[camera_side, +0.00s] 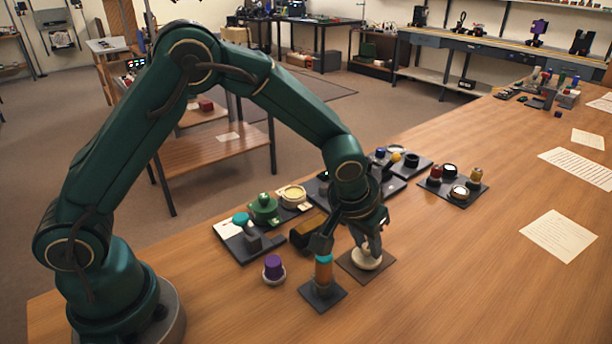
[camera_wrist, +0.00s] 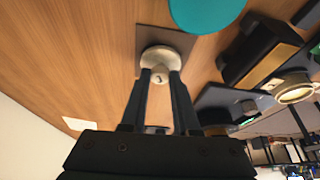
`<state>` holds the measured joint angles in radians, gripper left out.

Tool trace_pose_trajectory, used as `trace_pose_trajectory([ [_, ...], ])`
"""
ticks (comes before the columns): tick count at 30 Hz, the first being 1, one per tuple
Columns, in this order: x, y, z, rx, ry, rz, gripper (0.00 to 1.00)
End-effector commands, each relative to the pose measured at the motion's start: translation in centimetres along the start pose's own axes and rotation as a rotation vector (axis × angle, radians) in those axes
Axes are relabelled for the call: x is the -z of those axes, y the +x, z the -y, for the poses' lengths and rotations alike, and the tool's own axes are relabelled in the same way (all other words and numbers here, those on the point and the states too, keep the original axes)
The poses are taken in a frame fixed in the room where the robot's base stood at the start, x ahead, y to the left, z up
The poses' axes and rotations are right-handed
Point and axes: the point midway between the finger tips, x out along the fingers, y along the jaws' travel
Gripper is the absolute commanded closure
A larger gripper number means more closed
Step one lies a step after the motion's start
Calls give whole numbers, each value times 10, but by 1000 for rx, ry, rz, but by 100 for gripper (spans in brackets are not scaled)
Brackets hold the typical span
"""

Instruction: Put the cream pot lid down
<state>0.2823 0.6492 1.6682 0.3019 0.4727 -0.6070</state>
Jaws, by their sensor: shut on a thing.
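The cream pot lid (camera_side: 366,262) is a round, pale disc with a knob, low over a brown square mat (camera_side: 350,268) on the table. My gripper (camera_side: 367,246) points down at it, its fingers closed on the knob. In the wrist view the lid (camera_wrist: 160,57) shows between the tips of my gripper (camera_wrist: 161,75), with the mat (camera_wrist: 184,42) behind it. I cannot tell whether the lid touches the mat.
An orange-and-teal cylinder on a dark base (camera_side: 323,290) stands close to the left of the mat. A purple-topped pot (camera_side: 273,269) is further left. The table to the right is clear apart from papers (camera_side: 559,236).

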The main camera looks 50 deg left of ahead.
Motion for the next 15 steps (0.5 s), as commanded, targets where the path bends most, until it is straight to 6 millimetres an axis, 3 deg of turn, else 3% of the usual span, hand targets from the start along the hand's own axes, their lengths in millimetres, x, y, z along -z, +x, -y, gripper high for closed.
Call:
trace_pose_trajectory([
  [11,-2,4,0,0,0,1,100],
  [12,-2,4,0,0,0,1,63],
  [14,-2,4,0,0,0,0,41],
  [15,-2,4,0,0,0,0,41],
])
